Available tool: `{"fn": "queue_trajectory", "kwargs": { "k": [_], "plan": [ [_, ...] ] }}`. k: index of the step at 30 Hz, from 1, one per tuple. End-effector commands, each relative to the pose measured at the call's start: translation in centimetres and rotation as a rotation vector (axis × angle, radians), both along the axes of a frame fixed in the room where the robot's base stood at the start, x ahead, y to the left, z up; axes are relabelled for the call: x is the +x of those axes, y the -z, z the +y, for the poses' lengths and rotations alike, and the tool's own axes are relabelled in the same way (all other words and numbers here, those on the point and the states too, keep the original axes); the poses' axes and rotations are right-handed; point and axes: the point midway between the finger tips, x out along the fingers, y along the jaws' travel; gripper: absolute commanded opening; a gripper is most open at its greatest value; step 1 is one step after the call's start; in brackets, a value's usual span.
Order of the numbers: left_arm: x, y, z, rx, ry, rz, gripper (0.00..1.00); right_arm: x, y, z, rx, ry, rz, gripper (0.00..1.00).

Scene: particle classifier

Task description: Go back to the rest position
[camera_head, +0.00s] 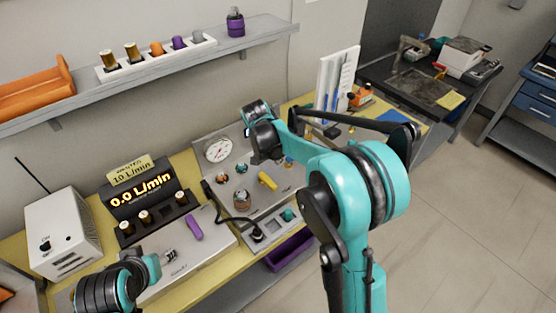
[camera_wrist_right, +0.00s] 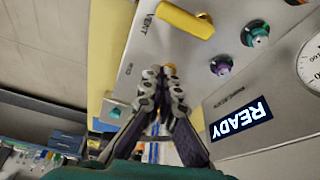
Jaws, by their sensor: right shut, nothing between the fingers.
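My right gripper shows best in the right wrist view (camera_wrist_right: 164,76). Its dark jointed fingers are together with nothing held between them. They are over the grey instrument panel (camera_wrist_right: 135,62), close to a small orange-yellow knob, and I cannot tell whether they touch it. In the head view my right arm reaches over the back part of the panel, and the arm's end largely hides the fingers.
A yellow handle (camera_head: 267,181), a round gauge (camera_head: 218,149) and several knobs are on the panel. A lit flow meter (camera_head: 141,191) and a white box (camera_head: 63,233) stand to the left. A purple bin (camera_head: 290,248) is below. The floor at right is clear.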

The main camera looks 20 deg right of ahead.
Motion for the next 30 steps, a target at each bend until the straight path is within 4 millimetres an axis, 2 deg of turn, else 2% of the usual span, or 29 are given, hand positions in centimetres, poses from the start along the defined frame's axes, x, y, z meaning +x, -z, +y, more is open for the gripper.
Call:
{"fn": "queue_trajectory", "kwargs": {
  "k": [9, 11, 14, 18, 22, 26, 30],
  "plan": [
    [0.0, 0.0, 0.0, 0.0, 0.0, 0.0, 0.5, -0.1, -0.1, 0.0, 0.001, -0.006, -0.001, 0.0],
    [0.0, 0.1, 0.0, 0.0, 0.0, 0.0, 0.5, -0.6, -0.5, 0.0, 0.003, -0.023, -0.003, 0.0],
    [0.0, 0.3, 0.0, 0.0, 0.0, 0.0, 0.5, -2.3, -2.0, 0.0, 0.009, -0.09, -0.012, 0.0],
    [0.0, 0.8, 0.0, 0.0, 0.0, 0.0, 0.5, -6.6, -4.6, 0.2, 0.019, -0.253, -0.038, 0.0],
    [0.0, 1.2, 0.0, 0.0, 0.0, 0.0, 0.5, -11.2, -6.2, 0.6, 0.013, -0.422, -0.074, 0.0],
    [0.0, 1.7, 0.0, 0.0, 0.0, 0.0, 0.5, -15.7, -6.8, 1.1, -0.004, -0.581, -0.119, 0.0],
    [0.0, 2.1, 0.0, 0.0, 0.0, 0.0, 0.5, -20.4, -6.3, 1.6, -0.043, -0.745, -0.17, 0.0]
  ]
}}
